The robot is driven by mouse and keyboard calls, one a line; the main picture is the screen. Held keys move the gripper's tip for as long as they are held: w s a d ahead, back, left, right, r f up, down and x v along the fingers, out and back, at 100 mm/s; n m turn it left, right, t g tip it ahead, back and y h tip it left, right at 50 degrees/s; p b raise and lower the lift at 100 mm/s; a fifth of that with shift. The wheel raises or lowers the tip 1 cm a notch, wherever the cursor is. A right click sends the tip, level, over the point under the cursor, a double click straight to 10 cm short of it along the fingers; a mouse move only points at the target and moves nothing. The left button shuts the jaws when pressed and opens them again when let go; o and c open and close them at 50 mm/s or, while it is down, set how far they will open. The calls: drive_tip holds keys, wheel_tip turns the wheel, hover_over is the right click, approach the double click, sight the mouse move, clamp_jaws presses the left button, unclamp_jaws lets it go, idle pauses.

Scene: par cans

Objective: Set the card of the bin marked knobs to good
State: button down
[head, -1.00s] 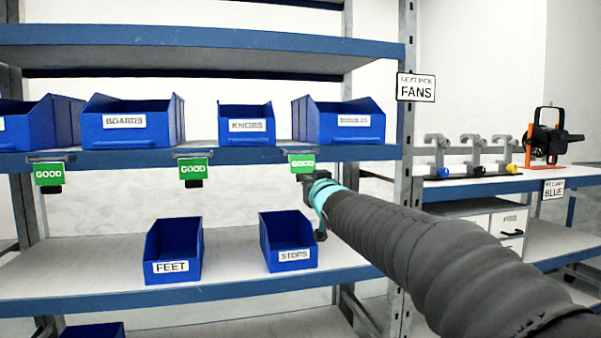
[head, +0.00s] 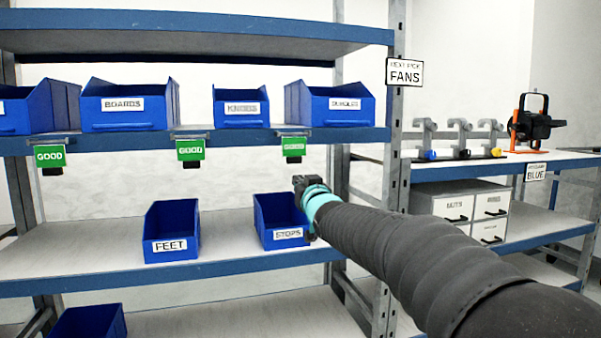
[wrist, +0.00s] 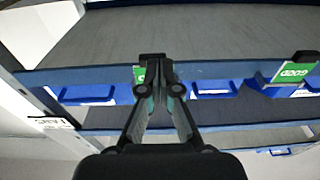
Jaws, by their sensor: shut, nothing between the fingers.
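The bin marked KNOBS (head: 241,107) stands on the upper shelf between the BOARDS bin (head: 130,107) and another blue bin (head: 337,106). Green GOOD cards hang from this shelf's edge: one left of KNOBS (head: 190,151), one to its right (head: 293,147), one at far left (head: 49,157). I cannot tell for certain which card belongs to KNOBS. My gripper (head: 302,183) is below the right card, apart from it in the head view. In the wrist view my gripper (wrist: 153,62) is shut and empty, partly covering a green card (wrist: 138,74).
FEET (head: 171,238) and STOPS (head: 278,224) bins stand on the lower shelf, STOPS just behind my gripper. A bench (head: 500,172) holds clamps and a lamp.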

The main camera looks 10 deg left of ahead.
drive_tip(key=shift+w+a+f, duration=0.1)
drive_tip(key=shift+w+f, duration=0.15)
drive_tip(key=shift+f, duration=0.6)
drive_tip(key=shift+w+a+f, duration=0.15)
drive_tip(key=shift+w+f, duration=0.15)
drive_tip(key=shift+f, duration=0.55)
drive_tip(key=shift+w+a+f, duration=0.1)
drive_tip(key=shift+w+f, duration=0.15)
drive_tip(key=shift+f, duration=0.6)
wheel_tip(320, 180, down, 12)
drive_tip(key=s+d+g+h, duration=0.1)
drive_tip(key=d+g+h, duration=0.1)
drive_tip(key=g+h, duration=0.15)
drive_tip(key=s+d+f+m+g+h, duration=0.1)
drive_tip(key=s+d+f+g+h, duration=0.3)
drive_tip(key=s+d+f, duration=0.5)
drive_tip(key=s+d+r+m+g+p, duration=0.1)
drive_tip(key=s+d+r+p, duration=0.1)
drive_tip(key=s+d, duration=0.5)
drive_tip(key=s+d+r+m+g+h+p, duration=0.1)
drive_tip(key=s+d, duration=0.6)
drive_tip(key=s, duration=1)
drive_tip(key=s+d+r+m+g+p, duration=0.2)
drive_tip(key=s+d+r+p, duration=0.2)
drive_tip(key=s+d, duration=0.3)
drive_tip(key=s+p, duration=0.1)
drive_tip(key=s, duration=0.3)
drive_tip(key=shift+s+m+h, duration=0.3)
drive_tip(key=shift+s+h, duration=0.05)
drive_tip(key=shift+s, duration=0.05)
